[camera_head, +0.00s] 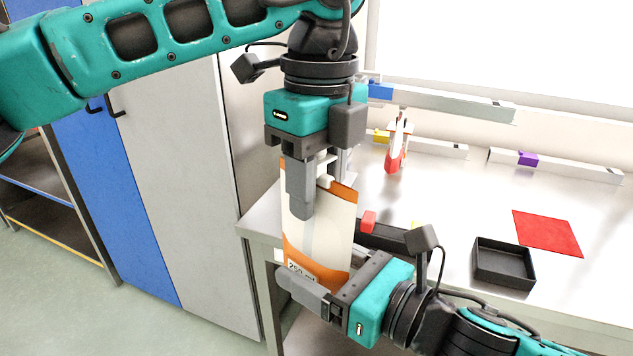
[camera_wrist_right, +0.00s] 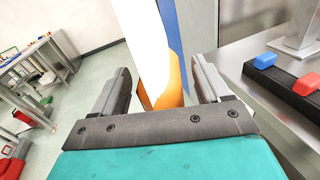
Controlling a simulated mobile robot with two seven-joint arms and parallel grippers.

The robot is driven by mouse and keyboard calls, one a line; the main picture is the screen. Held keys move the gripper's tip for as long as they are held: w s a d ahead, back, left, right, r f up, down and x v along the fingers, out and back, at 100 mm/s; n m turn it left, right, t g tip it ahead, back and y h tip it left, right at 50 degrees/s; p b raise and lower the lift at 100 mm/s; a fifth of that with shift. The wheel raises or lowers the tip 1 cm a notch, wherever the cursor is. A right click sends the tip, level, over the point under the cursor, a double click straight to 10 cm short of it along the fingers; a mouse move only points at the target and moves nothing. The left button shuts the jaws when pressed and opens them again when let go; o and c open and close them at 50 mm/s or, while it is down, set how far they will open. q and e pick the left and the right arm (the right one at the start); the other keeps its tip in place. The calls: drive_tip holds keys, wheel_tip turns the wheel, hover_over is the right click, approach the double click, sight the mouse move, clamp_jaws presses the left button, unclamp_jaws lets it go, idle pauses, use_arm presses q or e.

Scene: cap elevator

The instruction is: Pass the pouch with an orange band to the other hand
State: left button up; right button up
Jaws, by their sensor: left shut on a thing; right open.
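The pouch (camera_head: 333,236) is white with orange bands and hangs upright in front of the table's left end. My left gripper (camera_head: 310,203) is above it, pointing down, shut on its upper part. My right gripper (camera_head: 305,289) is at the pouch's lower end, coming from the right, and is open. In the right wrist view, the pouch's orange lower end (camera_wrist_right: 172,88) lies between the open fingers of my right gripper (camera_wrist_right: 160,85). Whether either finger touches the pouch cannot be told.
The metal table (camera_head: 440,215) carries a black tray (camera_head: 503,264), a red mat (camera_head: 547,233), a red-and-white object (camera_head: 396,150) and rails with coloured sliders, including a purple one (camera_head: 528,158). A grey cabinet (camera_head: 180,180) stands at the left. Open floor (camera_head: 100,310) lies front left.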

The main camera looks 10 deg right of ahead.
drive_tip(key=s+d+f+n+h, duration=0.2)
drive_tip(key=d+f+n+h, duration=0.1)
drive_tip(key=f+n, duration=0.7)
drive_tip(key=s+d+f+n+g+h, duration=0.1)
drive_tip(key=s+d+f+n+h, duration=0.2)
drive_tip(key=f+n, duration=0.7)
drive_tip(key=s+d+f+n+g+h, duration=0.1)
drive_tip(key=s+d+f+n+h, duration=0.2)
drive_tip(key=f+n, duration=0.7)
drive_tip(key=shift+d+n+h, duration=0.3)
drive_tip(key=shift+d+n, duration=0.2)
drive_tip(key=shift+d, duration=0.7)
